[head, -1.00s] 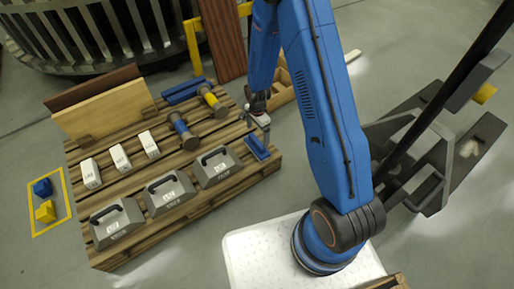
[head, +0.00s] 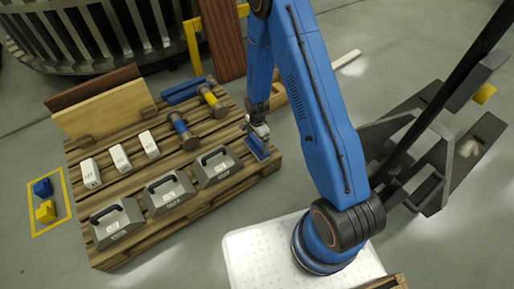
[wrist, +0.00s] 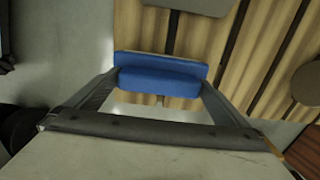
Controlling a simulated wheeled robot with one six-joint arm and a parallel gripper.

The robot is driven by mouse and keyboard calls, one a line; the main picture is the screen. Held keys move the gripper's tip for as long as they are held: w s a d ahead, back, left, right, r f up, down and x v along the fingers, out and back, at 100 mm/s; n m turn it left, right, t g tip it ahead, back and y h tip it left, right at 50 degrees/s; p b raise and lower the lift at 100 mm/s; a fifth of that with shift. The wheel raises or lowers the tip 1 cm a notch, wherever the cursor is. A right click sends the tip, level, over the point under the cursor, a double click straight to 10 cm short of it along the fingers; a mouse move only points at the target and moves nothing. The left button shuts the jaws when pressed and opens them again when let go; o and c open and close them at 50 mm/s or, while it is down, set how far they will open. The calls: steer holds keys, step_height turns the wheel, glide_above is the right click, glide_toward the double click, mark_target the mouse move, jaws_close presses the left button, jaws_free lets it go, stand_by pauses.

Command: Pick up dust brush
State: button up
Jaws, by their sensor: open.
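The blue dust brush (head: 258,150) lies at the right edge of the wooden pallet, partly covered by my gripper (head: 258,131) in the head view. My gripper is right above it. In the wrist view the brush (wrist: 160,80) lies crosswise between the tips of my open gripper (wrist: 157,92), one finger near each end. I cannot tell whether the fingers touch it.
The pallet (head: 150,229) also bears grey handled cases (head: 215,167), white boxes (head: 120,157), and rollers with blue and yellow bands (head: 213,102). One case is just left of the brush. Open floor (head: 262,195) lies beyond the pallet's right edge.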

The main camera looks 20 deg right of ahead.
steer(key=c, duration=1.4)
steer(key=shift+r, duration=5.05)
steer(key=o, duration=0.9)
steer(key=shift+c, duration=0.6)
